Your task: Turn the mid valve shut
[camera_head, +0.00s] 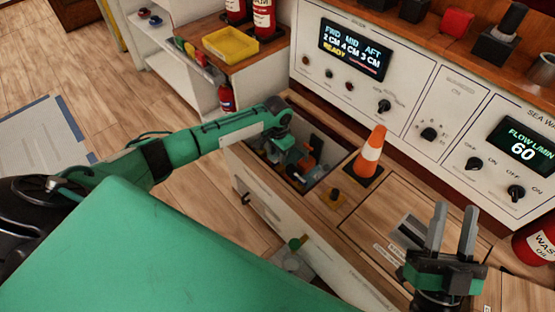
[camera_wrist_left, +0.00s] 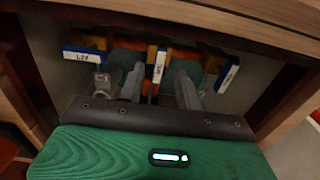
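The mid valve's label plate (camera_wrist_left: 159,64) is in the middle of the left wrist view, with orange and yellow parts beside it. My left gripper (camera_wrist_left: 160,85) is open, its two grey fingers apart on either side of that plate; whether they touch the valve is unclear. The AFT plate (camera_wrist_left: 83,54) is to the left and another plate, seemingly FWD (camera_wrist_left: 228,74), to the right. In the head view my left arm reaches into the open hatch (camera_head: 327,178), and its gripper largely hides the valves. My right gripper (camera_head: 453,228) is open and empty over the bench.
An orange cone (camera_head: 370,152) stands right of the hatch. The panel display (camera_head: 353,48) reads FWD 2, MID 4, AFT 3 cm and READY. A second display (camera_head: 524,145) reads flow 60. A yellow tray (camera_head: 230,45) is behind. The hatch walls closely surround my left gripper.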

